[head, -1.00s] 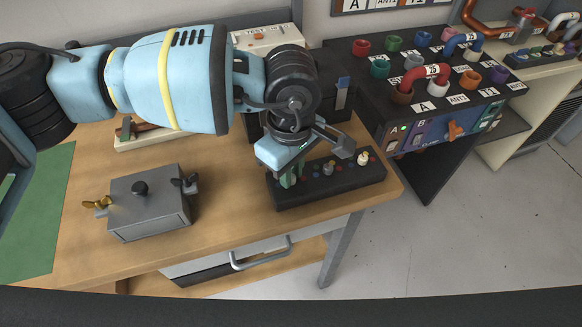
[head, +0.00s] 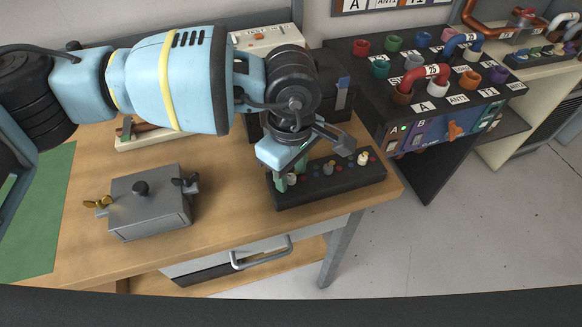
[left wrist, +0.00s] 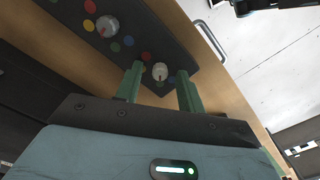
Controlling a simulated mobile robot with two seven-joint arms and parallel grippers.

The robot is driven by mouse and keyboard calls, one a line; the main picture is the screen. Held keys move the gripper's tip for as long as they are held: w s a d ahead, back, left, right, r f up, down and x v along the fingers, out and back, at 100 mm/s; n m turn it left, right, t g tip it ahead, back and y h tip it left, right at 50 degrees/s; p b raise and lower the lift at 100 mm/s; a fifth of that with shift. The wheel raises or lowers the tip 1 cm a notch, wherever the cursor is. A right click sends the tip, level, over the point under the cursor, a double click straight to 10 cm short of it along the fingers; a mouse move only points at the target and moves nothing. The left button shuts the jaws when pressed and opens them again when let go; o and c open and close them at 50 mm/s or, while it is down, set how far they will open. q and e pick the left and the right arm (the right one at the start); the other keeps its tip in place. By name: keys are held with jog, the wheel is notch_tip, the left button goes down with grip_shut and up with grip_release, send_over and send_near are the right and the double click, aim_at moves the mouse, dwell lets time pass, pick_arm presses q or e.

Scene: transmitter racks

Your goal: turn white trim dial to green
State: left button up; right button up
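A black dial box (head: 325,190) stands near the table's front right edge, with several small coloured dots on top around its knobs. A grey knob (head: 328,168) is in the middle and a cream knob (head: 363,158) at the right. My right gripper is out of view.
A grey metal box (head: 150,205) with a black knob and wing nuts stands to the left on the wooden table. A dark rack (head: 430,110) with coloured sockets and red and blue links is at the back right. A green mat (head: 40,220) lies at far left.

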aim_at(291, 177)
pick_arm(q)
jog(key=shift+r, duration=0.1)
jog(key=shift+r, duration=0.35)
notch_tip(291, 177, up, 7)
dwell(0.5)
